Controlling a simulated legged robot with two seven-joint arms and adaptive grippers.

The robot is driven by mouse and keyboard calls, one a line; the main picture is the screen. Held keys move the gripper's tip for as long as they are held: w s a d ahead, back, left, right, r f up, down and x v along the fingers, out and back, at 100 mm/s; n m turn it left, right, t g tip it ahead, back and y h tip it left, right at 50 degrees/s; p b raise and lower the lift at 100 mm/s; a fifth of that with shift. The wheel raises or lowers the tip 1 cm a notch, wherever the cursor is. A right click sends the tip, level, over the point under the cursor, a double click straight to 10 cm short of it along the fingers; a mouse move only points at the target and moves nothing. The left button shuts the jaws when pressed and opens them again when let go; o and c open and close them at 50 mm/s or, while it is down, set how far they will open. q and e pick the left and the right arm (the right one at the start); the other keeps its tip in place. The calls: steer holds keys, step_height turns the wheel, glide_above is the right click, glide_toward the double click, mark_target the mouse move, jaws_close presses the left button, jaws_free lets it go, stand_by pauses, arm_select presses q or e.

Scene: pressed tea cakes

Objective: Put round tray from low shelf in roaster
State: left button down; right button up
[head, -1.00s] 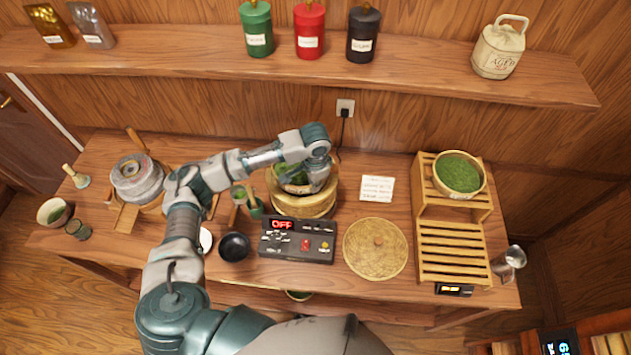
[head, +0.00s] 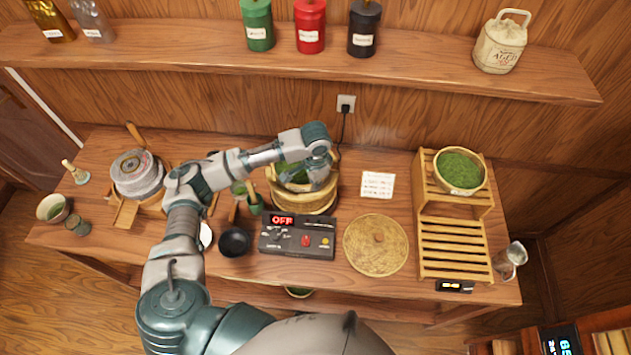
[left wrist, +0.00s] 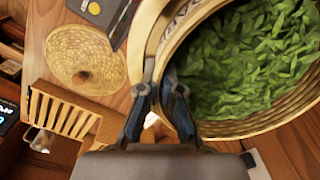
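A round tray (head: 294,174) of green leaves is at the round wooden roaster (head: 304,203) on the bench. In the left wrist view the tray (left wrist: 262,128) fills the right side, its rim between the fingers of my left gripper (left wrist: 162,95). The gripper (head: 318,170) is shut on that rim. In the head view my gripper and forearm partly cover the tray, so I cannot tell whether it rests on the roaster. The control box (head: 297,237) in front reads OFF. The woven lid (head: 376,245) lies flat on the bench. My right gripper is out of view.
A slatted wooden rack (head: 453,250) at right bears another bowl of green leaves (head: 460,171). A metal jug (head: 511,260) is beside it. A black bowl (head: 235,242) and stone mill (head: 137,175) are left. A wall shelf (head: 420,72) with canisters runs above.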

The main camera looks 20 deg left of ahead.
arm_select(q)
steer(key=shift+f, duration=0.1)
steer(key=c, duration=1.2)
jaws_free()
steer(key=shift+c, duration=0.2)
steer(key=shift+d, duration=0.15)
step_height(320, 180, up, 12)
